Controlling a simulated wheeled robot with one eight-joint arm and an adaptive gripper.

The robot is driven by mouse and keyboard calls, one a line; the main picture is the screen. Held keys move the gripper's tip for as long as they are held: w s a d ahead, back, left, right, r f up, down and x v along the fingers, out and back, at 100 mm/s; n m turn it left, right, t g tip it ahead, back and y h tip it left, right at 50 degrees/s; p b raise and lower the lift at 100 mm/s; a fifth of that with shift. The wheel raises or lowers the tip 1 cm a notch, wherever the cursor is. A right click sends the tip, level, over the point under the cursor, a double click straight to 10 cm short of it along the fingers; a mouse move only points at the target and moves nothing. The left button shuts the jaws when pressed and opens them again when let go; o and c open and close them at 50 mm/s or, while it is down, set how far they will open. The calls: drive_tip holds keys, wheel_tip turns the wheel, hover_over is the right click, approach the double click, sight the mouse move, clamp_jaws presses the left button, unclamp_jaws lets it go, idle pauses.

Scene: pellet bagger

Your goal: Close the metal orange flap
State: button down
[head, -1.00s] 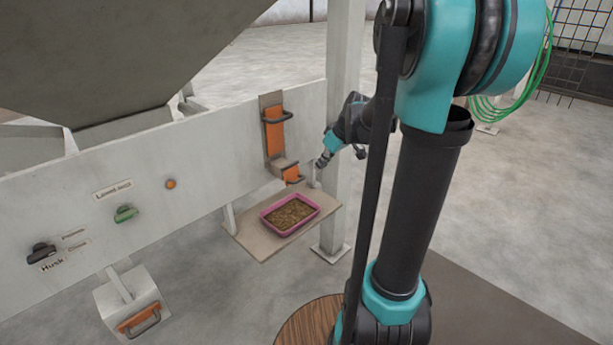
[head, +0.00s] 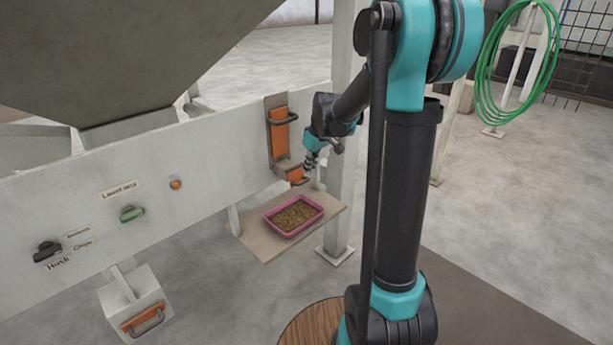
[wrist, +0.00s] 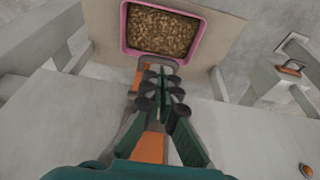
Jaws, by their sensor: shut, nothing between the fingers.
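An orange metal flap (head: 279,132) with a dark bar handle stands upright in a brownish frame on the pale panel. Below it, a short spout has a smaller orange front (head: 296,174) with its own handle. My gripper (head: 309,172) is shut and empty, pointing down just right of the spout. In the wrist view my fingers (wrist: 161,92) are together, and orange metal (wrist: 150,147) and a grey handle show behind and below them, partly hidden. I cannot tell whether the fingers touch the handle.
A pink tray (head: 268,217) full of brown pellets sits on a shelf (head: 262,248) below the spout. A white post (head: 341,200) stands close right of my gripper. Another orange-fronted spout (head: 143,318) is at lower left. A green knob (head: 131,214) is on the panel.

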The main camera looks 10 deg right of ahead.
drive_tip(key=shift+x, duration=2.05)
drive_tip(key=shift+f+t+y, duration=0.7)
drive_tip(key=shift+t, duration=0.2)
drive_tip(key=shift+w+a+f, duration=0.1)
drive_tip(key=shift+w+f, duration=0.05)
drive_tip(key=shift+f, duration=0.15)
drive_tip(key=shift+r, duration=0.1)
approach(305, 181)
drive_tip(key=s+d+r, duration=0.2)
drive_tip(key=s+r, duration=0.1)
drive_tip(key=r, duration=0.1)
drive_tip(key=s+d+f+m+h, duration=0.1)
drive_tip(key=s+f, duration=0.3)
drive_tip(key=s, duration=0.4)
drive_tip(key=s+d+f+m+h, duration=0.1)
drive_tip(key=s+f+m, duration=0.2)
drive_tip(key=s+f, duration=0.2)
drive_tip(key=s+d+f+m+h, duration=0.1)
drive_tip(key=s+f, duration=0.4)
drive_tip(key=s, duration=0.7)
drive_tip(key=shift+d+m, duration=0.6)
drive_tip(key=shift+m, duration=0.5)
